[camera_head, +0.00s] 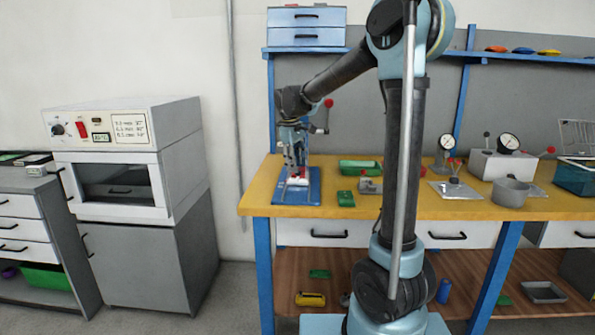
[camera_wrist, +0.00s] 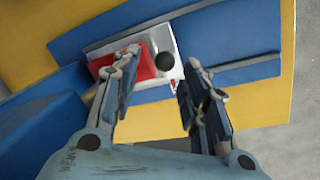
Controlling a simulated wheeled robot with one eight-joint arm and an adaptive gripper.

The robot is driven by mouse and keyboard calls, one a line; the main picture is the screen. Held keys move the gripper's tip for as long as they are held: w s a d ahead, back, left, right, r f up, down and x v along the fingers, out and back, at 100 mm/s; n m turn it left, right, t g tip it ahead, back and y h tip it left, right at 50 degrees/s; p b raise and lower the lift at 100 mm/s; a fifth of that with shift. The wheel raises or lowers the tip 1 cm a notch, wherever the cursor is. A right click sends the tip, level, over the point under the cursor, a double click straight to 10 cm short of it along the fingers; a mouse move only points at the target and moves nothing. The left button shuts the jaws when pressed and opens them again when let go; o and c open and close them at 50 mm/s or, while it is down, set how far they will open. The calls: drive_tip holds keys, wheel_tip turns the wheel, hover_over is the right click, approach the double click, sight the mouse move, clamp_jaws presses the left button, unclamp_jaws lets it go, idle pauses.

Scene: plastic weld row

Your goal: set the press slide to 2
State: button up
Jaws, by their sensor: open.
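The press stands at the left end of the yellow workbench, on a blue base plate (camera_head: 309,196). A lever with a red knob (camera_head: 328,103) sticks out at its upper right. In the head view my gripper (camera_head: 295,160) partly hides the press. I cannot make out the slide or its marks.
On the yellow bench (camera_head: 262,203), a green tray (camera_head: 360,167) and a small green block (camera_head: 345,198) lie right of the press. A grey pot (camera_head: 510,191) and gauges stand farther right. A white oven (camera_head: 125,160) stands left, across a gap.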

wheel_tip(320, 180, up, 8)
drive_tip(key=s+a, duration=0.1)
drive_tip(key=shift+r, duration=0.25)
drive_tip(key=shift+s+d, duration=0.1)
drive_tip(key=shift+s, duration=0.05)
drive_tip(key=s+d+f+m, duration=0.2)
drive_tip(key=s+d+f, duration=0.1)
drive_tip(key=s+d, duration=0.5)
drive_tip(key=s+d+f+m, duration=0.3)
drive_tip(key=s+d, duration=0.4)
drive_tip(key=s, duration=0.1)
drive_tip(key=s+d+f+m, duration=0.2)
drive_tip(key=s+d+f, duration=0.2)
drive_tip(key=s+f, duration=0.4)
drive_tip(key=s+d+f+m+y, duration=0.1)
drive_tip(key=s+d+f+m, duration=0.2)
drive_tip(key=s+f, duration=0.6)
drive_tip(key=shift+s+d+m, duration=0.3)
drive_tip(key=shift+s+d, duration=0.2)
drive_tip(key=shift+s, duration=0.2)
drive_tip(key=shift+f, duration=0.15)
